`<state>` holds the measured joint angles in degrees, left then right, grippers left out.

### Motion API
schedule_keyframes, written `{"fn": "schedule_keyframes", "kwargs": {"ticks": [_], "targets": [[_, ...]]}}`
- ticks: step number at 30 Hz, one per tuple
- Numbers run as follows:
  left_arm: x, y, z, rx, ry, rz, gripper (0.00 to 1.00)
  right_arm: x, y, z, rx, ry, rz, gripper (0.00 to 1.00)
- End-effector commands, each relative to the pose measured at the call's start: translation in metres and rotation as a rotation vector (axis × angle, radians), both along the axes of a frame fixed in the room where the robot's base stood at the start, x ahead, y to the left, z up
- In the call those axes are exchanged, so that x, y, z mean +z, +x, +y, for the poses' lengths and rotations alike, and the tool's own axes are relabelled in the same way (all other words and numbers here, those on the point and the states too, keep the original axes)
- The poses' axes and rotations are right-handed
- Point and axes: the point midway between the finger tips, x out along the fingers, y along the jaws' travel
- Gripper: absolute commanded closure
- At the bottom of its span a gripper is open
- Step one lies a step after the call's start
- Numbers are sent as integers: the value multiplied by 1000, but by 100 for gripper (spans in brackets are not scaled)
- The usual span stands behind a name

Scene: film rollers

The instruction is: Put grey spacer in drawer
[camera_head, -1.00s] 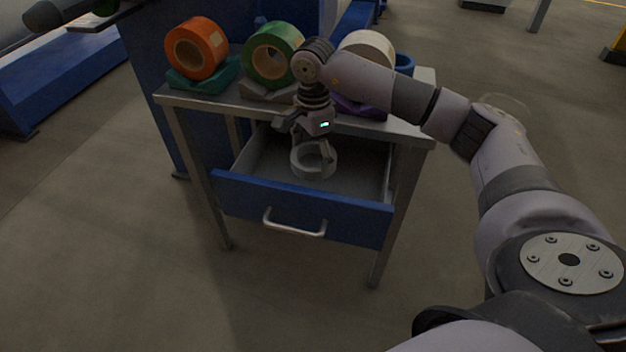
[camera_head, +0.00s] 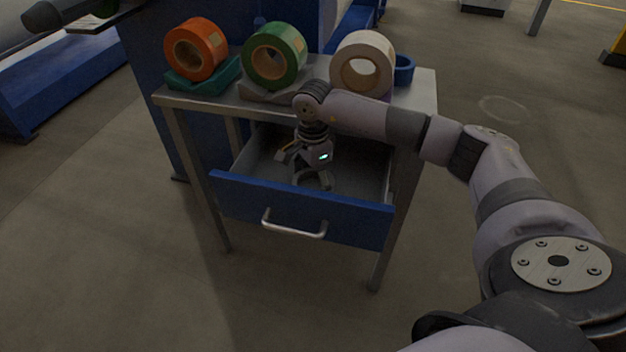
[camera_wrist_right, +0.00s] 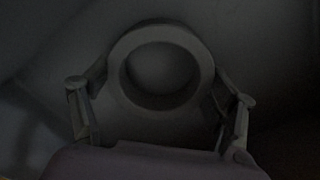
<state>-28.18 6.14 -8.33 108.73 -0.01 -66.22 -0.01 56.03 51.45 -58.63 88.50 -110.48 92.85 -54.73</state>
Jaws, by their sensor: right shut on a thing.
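The grey spacer, a thick ring, shows in the right wrist view (camera_wrist_right: 160,112) between the two fingers of my right gripper (camera_wrist_right: 160,95). The gripper is shut on it. In the head view my right gripper (camera_head: 312,176) is down inside the open drawer (camera_head: 300,207), behind its blue front. The spacer is mostly hidden there by the drawer front and the fingers. I cannot tell whether it touches the drawer floor. My left gripper is not in view.
On the table top (camera_head: 420,88) stand an orange roll (camera_head: 183,50), a green roll (camera_head: 290,55) and a white roll (camera_head: 383,55) on holders. A blue ring (camera_head: 404,70) is at the right. The drawer has a metal handle (camera_head: 293,230). Open floor lies in front.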

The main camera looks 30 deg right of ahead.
Motion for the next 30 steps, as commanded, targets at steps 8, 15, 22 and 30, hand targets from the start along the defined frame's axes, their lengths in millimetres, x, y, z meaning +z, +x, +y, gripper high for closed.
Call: {"fn": "schedule_keyframes", "kwargs": {"ticks": [8,15,22,30], "targets": [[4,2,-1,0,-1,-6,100,-1,0,0,-1,0,0,12],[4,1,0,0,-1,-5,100,1,0,0,-1,0,0,12],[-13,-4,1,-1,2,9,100,32,1,0,-1,0,-6,12],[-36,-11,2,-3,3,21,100,90,1,0,0,0,-4,12]]}}
